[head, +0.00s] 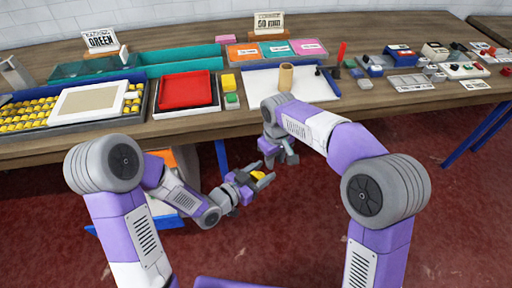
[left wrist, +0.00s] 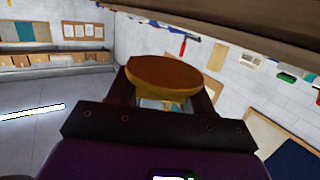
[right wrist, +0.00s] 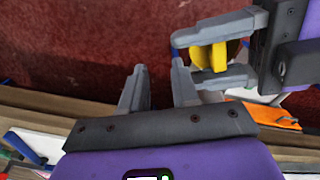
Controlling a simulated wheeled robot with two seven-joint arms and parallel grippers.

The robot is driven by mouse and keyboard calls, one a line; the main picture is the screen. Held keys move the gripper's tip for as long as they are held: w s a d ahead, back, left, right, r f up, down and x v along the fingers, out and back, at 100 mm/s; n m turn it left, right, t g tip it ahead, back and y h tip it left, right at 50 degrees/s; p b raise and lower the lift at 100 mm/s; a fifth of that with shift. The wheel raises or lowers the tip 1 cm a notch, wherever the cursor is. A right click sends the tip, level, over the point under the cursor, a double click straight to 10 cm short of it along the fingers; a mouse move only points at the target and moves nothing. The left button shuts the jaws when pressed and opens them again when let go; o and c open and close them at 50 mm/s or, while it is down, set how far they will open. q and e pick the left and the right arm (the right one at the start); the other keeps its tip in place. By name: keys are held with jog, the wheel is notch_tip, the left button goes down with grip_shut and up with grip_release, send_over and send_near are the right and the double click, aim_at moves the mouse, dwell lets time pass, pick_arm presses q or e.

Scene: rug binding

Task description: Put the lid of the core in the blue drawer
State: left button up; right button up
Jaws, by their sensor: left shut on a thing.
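My left gripper (head: 262,180) is shut on the lid, a round disc with an orange-brown face and a yellow underside (left wrist: 165,75). The lid (head: 257,175) is held in the air in front of the table's edge. It also shows yellow between the left fingers in the right wrist view (right wrist: 216,56). My right gripper (right wrist: 158,90) is open and empty, close beside the left one. The core, a tan tube (head: 286,78), stands upright on a white board. Blue edges (head: 172,222) show low under the table behind my left arm; I cannot tell whether they belong to the blue drawer.
The wooden table (head: 210,125) carries a red tray (head: 186,90), a case of yellow pieces (head: 35,108), teal trays and small tools. An orange panel (right wrist: 262,113) lies close to the left gripper in the right wrist view. The red floor in front is clear.

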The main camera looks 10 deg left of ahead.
aim_at(256, 176)
jog(key=s+a+r+n, duration=0.2)
jog(key=s+a+r, duration=0.3)
jog(key=r, duration=0.5)
notch_tip(256, 176, down, 12)
jog(key=shift+r, duration=0.1)
jog(key=shift+c, duration=0.3)
grip_shut()
pick_arm(q)
jog(key=o, duration=1.2)
jog(key=shift+c, duration=0.2)
